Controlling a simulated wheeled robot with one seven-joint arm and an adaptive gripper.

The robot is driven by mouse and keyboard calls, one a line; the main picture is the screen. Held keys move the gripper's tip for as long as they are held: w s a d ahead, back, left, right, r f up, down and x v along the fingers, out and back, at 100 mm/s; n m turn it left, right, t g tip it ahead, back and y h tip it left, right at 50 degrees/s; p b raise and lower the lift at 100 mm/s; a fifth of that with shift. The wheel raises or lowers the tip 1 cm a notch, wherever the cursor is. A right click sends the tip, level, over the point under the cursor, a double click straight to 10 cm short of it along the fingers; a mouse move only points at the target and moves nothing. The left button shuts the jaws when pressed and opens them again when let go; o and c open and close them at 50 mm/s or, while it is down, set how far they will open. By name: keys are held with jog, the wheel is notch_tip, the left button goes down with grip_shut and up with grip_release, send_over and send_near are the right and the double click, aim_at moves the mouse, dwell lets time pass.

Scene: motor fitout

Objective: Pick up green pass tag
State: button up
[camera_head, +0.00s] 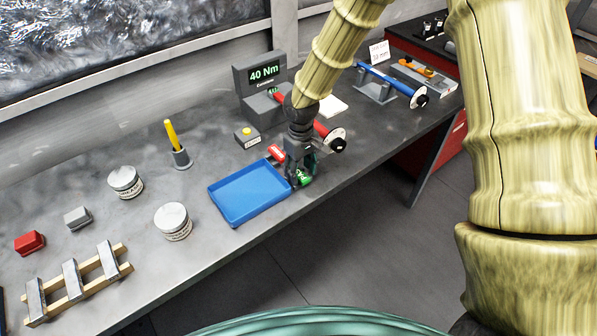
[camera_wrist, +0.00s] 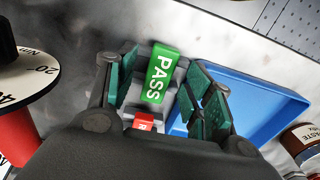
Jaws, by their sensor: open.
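The green pass tag (camera_wrist: 160,72) shows its white "PASS" lettering in the wrist view, with a grey support partly visible around it. My gripper (camera_wrist: 158,82) is open, with its green-padded fingers on either side of the tag. Whether the pads touch it cannot be told. In the head view, my gripper (camera_head: 302,170) points down at the table's front edge, and a small green part of the tag (camera_head: 305,178) shows beside the fingers. The rest of the tag is hidden there.
A red tag (camera_wrist: 143,123) sits close to the green one. A blue tray (camera_head: 247,216) lies just left of my gripper. A red-handled torque wrench (camera_head: 322,132) and a grey tester (camera_head: 260,74) stand behind. White-lidded jars (camera_head: 173,222) are further left.

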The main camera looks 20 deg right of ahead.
jog(key=shift+f, duration=0.65)
jog(key=c, duration=0.9)
jog(key=shift+c, duration=0.2)
